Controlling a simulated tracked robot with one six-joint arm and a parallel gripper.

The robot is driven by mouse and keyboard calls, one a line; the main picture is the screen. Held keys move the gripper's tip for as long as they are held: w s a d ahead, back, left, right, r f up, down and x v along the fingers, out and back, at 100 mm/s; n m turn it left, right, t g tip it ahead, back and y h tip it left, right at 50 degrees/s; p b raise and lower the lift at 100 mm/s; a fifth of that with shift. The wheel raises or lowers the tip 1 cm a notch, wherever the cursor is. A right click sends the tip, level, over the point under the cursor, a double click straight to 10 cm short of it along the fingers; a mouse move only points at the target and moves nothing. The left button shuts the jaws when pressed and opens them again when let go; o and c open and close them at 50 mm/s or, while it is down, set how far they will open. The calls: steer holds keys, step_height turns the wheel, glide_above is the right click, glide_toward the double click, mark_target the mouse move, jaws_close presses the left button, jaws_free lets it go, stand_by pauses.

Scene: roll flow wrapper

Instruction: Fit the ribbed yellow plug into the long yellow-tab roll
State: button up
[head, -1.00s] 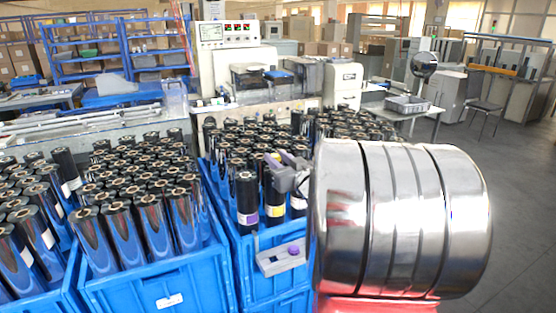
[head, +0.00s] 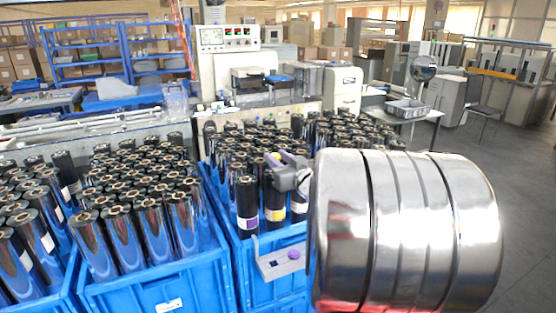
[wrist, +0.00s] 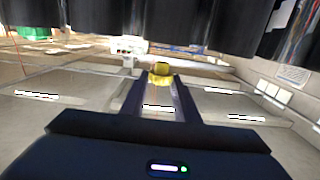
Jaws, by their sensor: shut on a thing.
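My gripper (head: 277,160) is shut on the ribbed yellow plug, which shows as a small yellow patch (head: 275,154) in the head view. In the wrist view the yellow plug (wrist: 160,72) sits between the jaw tips. The yellow-tab roll (head: 275,214) is a black upright roll with a yellow label, in the front row of the right blue crate. The gripper is above this roll, and its top is partly hidden by the gripper. I cannot tell the exact gap between plug and roll. Dark rolls (wrist: 220,30) fill the top of the wrist view.
A purple-label roll (head: 247,214) stands to the left of the yellow-tab roll, and a white-label roll (head: 299,208) to the right. A grey holder (head: 275,263) with a purple plug (head: 294,254) is at the crate's front. Another blue crate (head: 150,285) of rolls stands left.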

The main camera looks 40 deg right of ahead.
stand_by(0.5)
steer(key=o, duration=0.7)
steer(key=shift+s, duration=0.1)
steer(key=v, duration=1)
steer(key=shift+s+a, duration=0.2)
steer(key=shift+s, duration=0.15)
stand_by(0.4)
stand_by(0.8)
